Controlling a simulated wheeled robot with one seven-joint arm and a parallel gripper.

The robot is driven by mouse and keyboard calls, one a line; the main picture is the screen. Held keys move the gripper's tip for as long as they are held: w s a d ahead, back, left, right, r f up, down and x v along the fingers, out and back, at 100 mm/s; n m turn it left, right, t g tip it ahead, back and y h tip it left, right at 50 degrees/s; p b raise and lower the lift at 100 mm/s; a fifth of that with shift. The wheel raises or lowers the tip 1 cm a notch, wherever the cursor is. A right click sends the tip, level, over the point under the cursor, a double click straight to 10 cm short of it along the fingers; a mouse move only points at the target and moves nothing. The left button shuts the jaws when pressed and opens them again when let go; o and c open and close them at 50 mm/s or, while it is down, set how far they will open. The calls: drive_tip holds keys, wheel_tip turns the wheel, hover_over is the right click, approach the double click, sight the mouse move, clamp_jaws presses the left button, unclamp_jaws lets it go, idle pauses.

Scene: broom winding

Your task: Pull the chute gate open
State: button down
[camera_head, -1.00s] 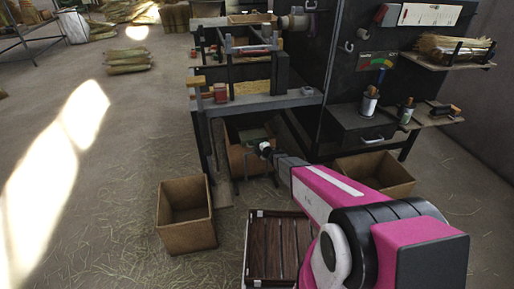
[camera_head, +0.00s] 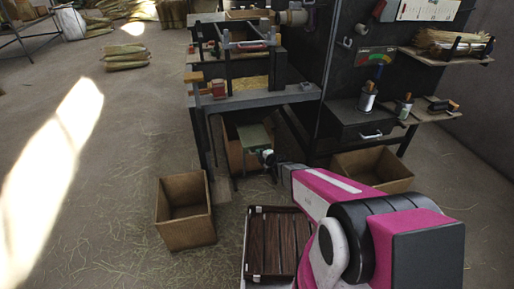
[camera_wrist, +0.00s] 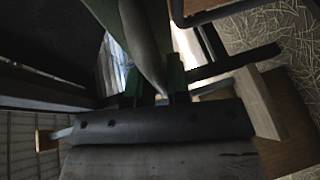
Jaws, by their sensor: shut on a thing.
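The chute gate (camera_head: 256,136) appears to be the flat grey-green plate under the workbench, sticking out toward me above a brown box. My gripper (camera_head: 266,156) is at the plate's near edge, low in front of the bench. In the wrist view my gripper (camera_wrist: 154,88) has its green fingers close together around a narrow part. I take this part to be the gate's handle, but it is mostly hidden by the fingers and dark bars. My gripper is shut on it. The gate's far end is hidden under the bench.
An open cardboard box (camera_head: 186,235) stands at left, and another box (camera_head: 372,170) at right under the shelf. A dark slatted crate (camera_head: 278,240) lies on the floor below my arm. The workbench (camera_head: 250,100) stands above the gate.

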drive_tip(key=shift+s+d, duration=0.25)
drive_tip(key=shift+s, duration=0.6)
drive_tip(key=shift+s+d, duration=0.25)
drive_tip(key=shift+s, duration=0.65)
drive_tip(key=shift+s+d, duration=0.25)
drive_tip(key=shift+s, duration=0.6)
drive_tip(key=c, duration=1.1)
unclamp_jaws()
drive_tip(key=shift+s, duration=0.1)
drive_tip(key=shift+d, duration=0.1)
